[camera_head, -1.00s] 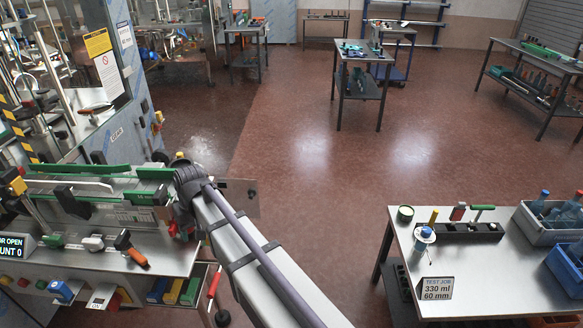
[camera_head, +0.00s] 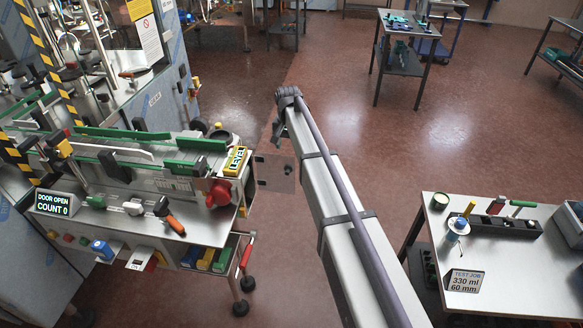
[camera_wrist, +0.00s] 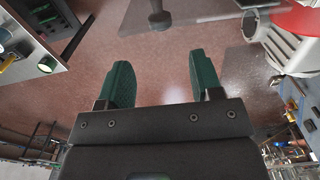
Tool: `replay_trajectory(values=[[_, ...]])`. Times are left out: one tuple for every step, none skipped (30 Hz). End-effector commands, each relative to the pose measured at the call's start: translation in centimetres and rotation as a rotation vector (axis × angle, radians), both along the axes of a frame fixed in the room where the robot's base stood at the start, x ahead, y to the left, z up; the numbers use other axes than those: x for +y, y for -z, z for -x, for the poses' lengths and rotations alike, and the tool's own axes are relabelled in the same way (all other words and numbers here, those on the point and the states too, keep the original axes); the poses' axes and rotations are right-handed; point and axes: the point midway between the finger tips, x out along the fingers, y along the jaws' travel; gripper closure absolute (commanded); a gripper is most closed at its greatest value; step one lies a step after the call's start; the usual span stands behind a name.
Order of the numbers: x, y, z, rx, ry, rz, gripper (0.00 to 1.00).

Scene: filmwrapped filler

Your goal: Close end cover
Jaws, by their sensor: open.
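The end cover appears to be the flat grey plate (camera_head: 274,172) with small holes. It stands out to the right from the end of the conveyor machine (camera_head: 150,180), beside a red knob (camera_head: 218,192). A display (camera_head: 53,203) on the machine reads "DOOR OPEN, COUNT 0". My gripper (camera_wrist: 160,82) is open and empty in the wrist view, its two green fingers apart over the floor. In the head view the arm's end lies above and right of the plate, and the fingers are hidden. A white motor-like housing (camera_wrist: 292,45) shows upper right in the wrist view.
A yellow "LEVEL" block (camera_head: 235,161) sits on the machine's end. A steel table (camera_head: 510,265) with a test job sign (camera_head: 464,281) is at right.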

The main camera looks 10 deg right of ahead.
Motion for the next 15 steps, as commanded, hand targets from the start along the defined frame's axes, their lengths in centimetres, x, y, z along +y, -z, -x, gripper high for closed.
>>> replay_trajectory(values=[[0.0, 1.5, 0.0, 0.0, 0.0, 0.0, 0.4], [0.0, 2.1, 0.0, 0.0, -0.001, 0.0, 0.4], [0.0, 3.0, 0.0, 0.0, -0.001, 0.0, 0.4], [0.0, 3.8, 0.0, 0.0, -0.001, 0.0, 0.4], [0.0, 4.5, 0.0, 0.0, -0.001, -0.001, 0.4], [0.0, 5.6, 0.0, 0.0, -0.001, -0.001, 0.4], [0.0, 6.3, 0.0, 0.0, -0.001, -0.001, 0.4], [0.0, 7.1, 0.0, 0.0, -0.001, -0.001, 0.4], [0.0, 8.0, 0.0, 0.0, -0.002, -0.001, 0.4], [0.0, 8.6, 0.0, 0.0, -0.002, -0.001, 0.4], [0.0, 9.1, 0.0, 0.0, -0.002, -0.001, 0.4], [0.0, 9.6, 0.0, 0.0, -0.002, -0.001, 0.4], [0.0, 9.9, 0.0, 0.0, -0.002, -0.001, 0.4], [0.0, 10.1, 0.0, 0.0, -0.002, -0.001, 0.4], [0.0, 10.3, 0.0, 0.0, -0.002, -0.001, 0.4]])
